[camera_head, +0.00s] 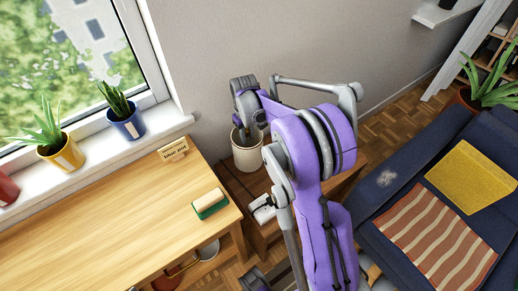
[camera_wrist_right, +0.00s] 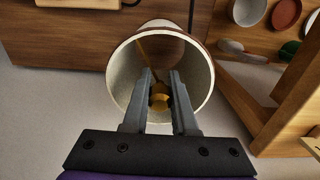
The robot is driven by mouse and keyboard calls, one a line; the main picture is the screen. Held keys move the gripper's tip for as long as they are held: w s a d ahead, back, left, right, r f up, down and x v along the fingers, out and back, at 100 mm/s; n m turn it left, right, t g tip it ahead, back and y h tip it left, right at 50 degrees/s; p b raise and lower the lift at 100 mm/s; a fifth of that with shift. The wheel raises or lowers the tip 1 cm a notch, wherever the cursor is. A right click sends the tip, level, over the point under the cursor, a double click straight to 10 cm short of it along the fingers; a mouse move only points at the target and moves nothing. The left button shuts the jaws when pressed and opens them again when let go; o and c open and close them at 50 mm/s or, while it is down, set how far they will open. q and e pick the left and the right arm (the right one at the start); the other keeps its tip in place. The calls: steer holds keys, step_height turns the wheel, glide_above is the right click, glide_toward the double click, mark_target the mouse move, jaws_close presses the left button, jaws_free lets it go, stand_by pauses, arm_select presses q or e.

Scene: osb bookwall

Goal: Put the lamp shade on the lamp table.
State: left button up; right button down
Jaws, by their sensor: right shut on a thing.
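The lamp shade (camera_head: 248,157) is a cream, open cylinder. In the head view it is upright at the left end of a dark brown low table, which I take to be the lamp table (camera_head: 340,186). In the right wrist view I look down into the shade (camera_wrist_right: 123,82). My right gripper (camera_wrist_right: 160,86) reaches into its open top and is shut on a small brass-coloured piece at its centre. The right gripper (camera_head: 247,128) is partly hidden by its own wrist in the head view. I cannot tell whether the shade touches the tabletop.
A light wooden desk (camera_head: 110,215) stands left, with a green-based block (camera_head: 209,203) and a small sign (camera_head: 174,150). Potted plants line the windowsill. A small white object (camera_head: 262,208) lies on the low table. A blue sofa (camera_head: 400,190) stands right; the wall is behind.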

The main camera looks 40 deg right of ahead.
step_height(320, 180, down, 5)
steer(key=shift+f, duration=0.2)
stand_by(0.3)
steer(key=shift+f+b, duration=0.2)
steer(key=shift+b, duration=0.2)
steer(key=c, duration=0.7)
jaws_free()
steer(key=shift+r, duration=0.15)
